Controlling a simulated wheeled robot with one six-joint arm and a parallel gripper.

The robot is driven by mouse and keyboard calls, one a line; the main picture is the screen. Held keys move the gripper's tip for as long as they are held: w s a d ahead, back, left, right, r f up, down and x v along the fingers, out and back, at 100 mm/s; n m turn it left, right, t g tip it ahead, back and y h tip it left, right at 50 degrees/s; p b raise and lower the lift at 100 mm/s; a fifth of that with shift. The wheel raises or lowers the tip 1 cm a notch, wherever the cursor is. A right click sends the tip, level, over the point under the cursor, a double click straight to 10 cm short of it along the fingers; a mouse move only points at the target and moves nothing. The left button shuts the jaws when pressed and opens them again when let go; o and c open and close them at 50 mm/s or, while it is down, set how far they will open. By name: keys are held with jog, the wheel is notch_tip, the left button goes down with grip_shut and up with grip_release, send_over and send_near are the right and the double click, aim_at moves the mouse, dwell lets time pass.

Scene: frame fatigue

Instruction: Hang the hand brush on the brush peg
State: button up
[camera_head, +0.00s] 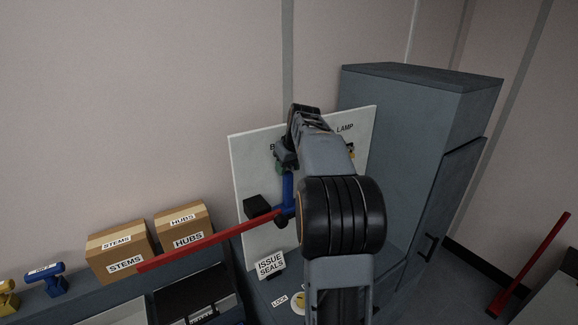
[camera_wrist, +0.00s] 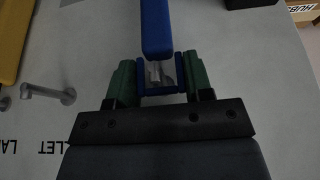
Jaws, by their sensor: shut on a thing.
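The hand brush is blue. Its handle (camera_head: 288,188) points down from my gripper (camera_head: 284,166) in front of the white board (camera_head: 240,165). In the wrist view the blue handle (camera_wrist: 156,28) runs up from a blue loop at its end. My gripper's green fingers (camera_wrist: 160,85) are shut on this loop, one on each side. A grey metal peg end (camera_wrist: 155,73) shows inside the loop; I cannot tell whether it passes through. The brush head is not clearly seen. My arm covers much of the board and its labels.
A bare grey peg (camera_wrist: 45,93) and a yellow object (camera_wrist: 12,38) are on the board beside the brush. A black block (camera_head: 257,206) is near the board's lower left. A red bar (camera_head: 210,241) crosses below. A grey cabinet (camera_head: 420,110) stands right; boxes (camera_head: 122,250) stand left.

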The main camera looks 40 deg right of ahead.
jog(key=o, duration=0.8)
jog(key=shift+o, duration=0.2)
